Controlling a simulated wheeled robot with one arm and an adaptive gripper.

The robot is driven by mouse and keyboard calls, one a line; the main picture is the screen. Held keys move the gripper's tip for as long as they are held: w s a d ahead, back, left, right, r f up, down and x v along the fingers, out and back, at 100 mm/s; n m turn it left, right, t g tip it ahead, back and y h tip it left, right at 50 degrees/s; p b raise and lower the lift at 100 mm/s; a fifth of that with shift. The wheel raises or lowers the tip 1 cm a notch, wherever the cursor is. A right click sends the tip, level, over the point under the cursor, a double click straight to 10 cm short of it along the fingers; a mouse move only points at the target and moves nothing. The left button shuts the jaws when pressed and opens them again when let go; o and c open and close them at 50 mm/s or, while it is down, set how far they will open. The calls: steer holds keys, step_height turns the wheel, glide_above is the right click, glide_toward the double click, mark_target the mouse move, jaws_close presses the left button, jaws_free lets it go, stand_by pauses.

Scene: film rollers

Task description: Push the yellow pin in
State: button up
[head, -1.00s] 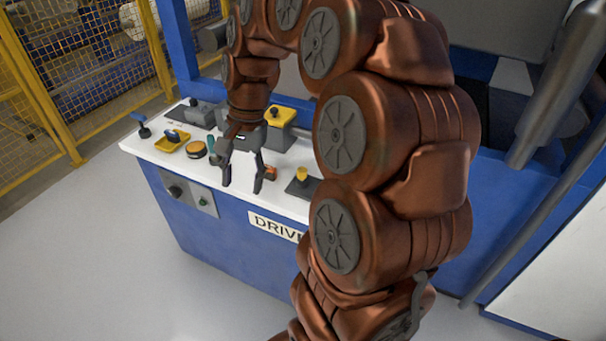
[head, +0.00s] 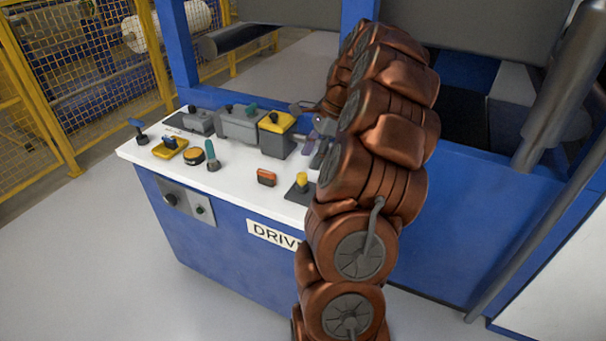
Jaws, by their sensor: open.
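A small yellow pin (head: 302,179) stands upright on a dark square base plate (head: 297,195) near the front right of the white panel top. In the head view my copper arm passes just right of it and hides what lies behind. My gripper (head: 311,135) is behind the pin, beside the yellow-topped grey box, and partly hidden by my arm. Its grey fingers are spread apart and I see nothing between them. It is apart from the pin.
An orange-red rocker (head: 267,177) sits left of the pin. A blue post (head: 181,50) rises behind. The panel's front strip is clear.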

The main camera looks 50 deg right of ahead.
mark_target(303, 175)
steer(key=shift+x, duration=3.05)
steer(key=shift+a, duration=0.1)
jaws_close()
